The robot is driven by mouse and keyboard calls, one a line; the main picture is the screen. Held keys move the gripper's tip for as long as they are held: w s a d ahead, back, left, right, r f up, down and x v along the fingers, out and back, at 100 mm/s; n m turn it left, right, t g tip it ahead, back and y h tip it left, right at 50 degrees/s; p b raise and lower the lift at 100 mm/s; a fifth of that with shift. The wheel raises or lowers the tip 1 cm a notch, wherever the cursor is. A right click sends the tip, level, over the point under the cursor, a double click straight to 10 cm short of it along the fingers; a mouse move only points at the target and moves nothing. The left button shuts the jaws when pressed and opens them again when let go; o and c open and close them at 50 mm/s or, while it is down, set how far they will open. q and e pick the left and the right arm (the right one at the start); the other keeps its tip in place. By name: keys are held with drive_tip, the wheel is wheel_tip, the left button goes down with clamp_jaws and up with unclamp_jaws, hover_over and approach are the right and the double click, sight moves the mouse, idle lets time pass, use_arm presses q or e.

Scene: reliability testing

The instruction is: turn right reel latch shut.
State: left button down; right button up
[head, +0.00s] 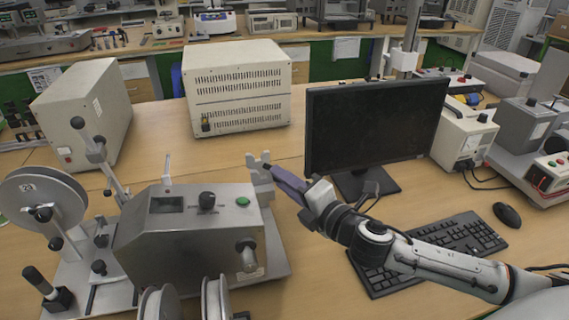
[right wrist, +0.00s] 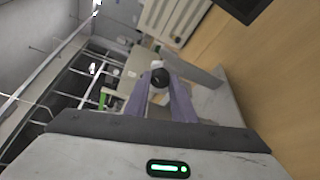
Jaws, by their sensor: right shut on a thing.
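A grey reel machine (head: 185,238) with a dial and a green button stands on the bench. A white reel (head: 28,192) is mounted at its left end. A pale grey forked piece (head: 257,182), which looks like the right reel latch, stands up at its right end. My right gripper (head: 274,172) reaches in from the right with its purple-grey fingers at this piece. In the right wrist view the fingers close around a pale part with a round black end (right wrist: 160,78). The fingers hide part of the latch, so its exact angle is unclear. My left gripper is out of view.
A black monitor (head: 372,122) stands behind my right arm, and a keyboard (head: 440,250) lies beneath the arm. Two beige boxes (head: 238,85) (head: 85,112) stand behind the machine. Two round grey discs (head: 160,302) (head: 215,299) show at the bottom edge.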

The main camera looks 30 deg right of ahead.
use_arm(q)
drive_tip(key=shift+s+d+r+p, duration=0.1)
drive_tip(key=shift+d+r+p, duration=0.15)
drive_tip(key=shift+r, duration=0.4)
use_arm(e)
drive_tip(key=n+g+h, duration=0.1)
drive_tip(key=n, duration=0.1)
drive_tip(key=n+g+h, duration=0.1)
drive_tip(key=n, duration=0.2)
drive_tip(key=shift+a+r+n, duration=0.1)
drive_tip(key=shift+a+n, duration=0.1)
drive_tip(key=shift+n, duration=0.1)
drive_tip(key=o, duration=0.8)
drive_tip(key=v, duration=1)
drive_tip(key=shift+s+a+r, duration=0.1)
drive_tip(key=shift+a+r, duration=0.05)
